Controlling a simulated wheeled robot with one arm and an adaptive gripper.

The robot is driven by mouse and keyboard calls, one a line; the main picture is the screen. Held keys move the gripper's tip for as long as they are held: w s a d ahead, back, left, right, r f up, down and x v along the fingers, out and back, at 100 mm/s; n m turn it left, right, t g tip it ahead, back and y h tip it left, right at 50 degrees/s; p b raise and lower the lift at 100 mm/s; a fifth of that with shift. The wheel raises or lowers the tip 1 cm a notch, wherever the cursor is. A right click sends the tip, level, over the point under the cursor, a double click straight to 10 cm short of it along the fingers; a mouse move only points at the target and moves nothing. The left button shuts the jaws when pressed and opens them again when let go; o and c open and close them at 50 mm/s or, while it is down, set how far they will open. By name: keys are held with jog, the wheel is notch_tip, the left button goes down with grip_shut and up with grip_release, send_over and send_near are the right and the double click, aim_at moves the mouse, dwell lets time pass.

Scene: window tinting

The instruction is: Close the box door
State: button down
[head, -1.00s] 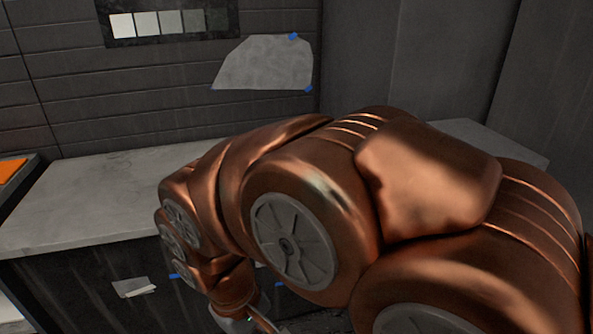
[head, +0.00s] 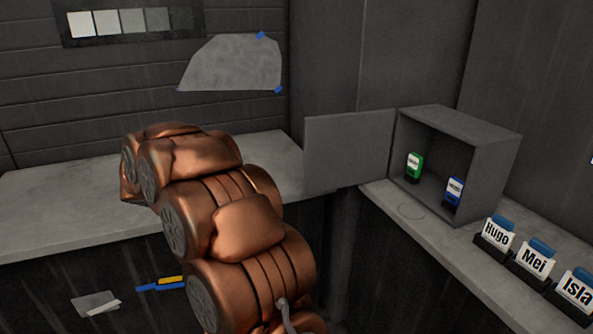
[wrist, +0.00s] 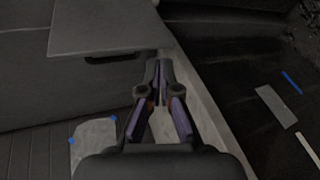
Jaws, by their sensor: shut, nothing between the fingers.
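The grey box (head: 488,150) stands open on the right-hand counter in the head view. Its flat grey door (head: 348,150) is swung wide out to the left, over the counter corner. A green bottle (head: 414,166) and a blue bottle (head: 454,191) stand inside. In the wrist view my gripper (wrist: 158,68) is shut and empty. A grey panel (wrist: 100,25) ahead of its fingertips looks like the door; I cannot tell how wide the gap is. In the head view my arm reaches to the left of the door and hides the gripper.
Name holders marked Hugo (head: 496,238), Mei (head: 533,259) and Isla (head: 575,290) line the right counter (head: 440,240). The left counter (head: 60,205) is mostly clear. A taped film (head: 235,65) hangs on the wall. Scraps (head: 95,303) lie low in front of the counter.

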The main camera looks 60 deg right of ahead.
jog(key=w+d+h+b, duration=0.2)
jog(key=w+d+h, duration=0.2)
jog(key=w+d, duration=0.4)
jog(key=s+d+m+p, duration=0.1)
jog(key=s+d, duration=0.3)
jog(key=d, duration=0.7)
jog(key=shift+s+a+r, duration=0.15)
jog(key=shift+s+a, duration=0.55)
jog(key=shift+a, duration=0.05)
jog(key=shift+s+a+r, duration=0.1)
jog(key=shift+s+a, duration=0.6)
jog(key=shift+a, duration=0.05)
jog(key=shift+s+f+b, duration=0.15)
jog(key=shift+b, duration=1.1)
jog(key=shift+a+r+n+t+b, duration=0.2)
jog(key=shift+n+t+b, duration=0.15)
jog(key=shift+b, duration=0.25)
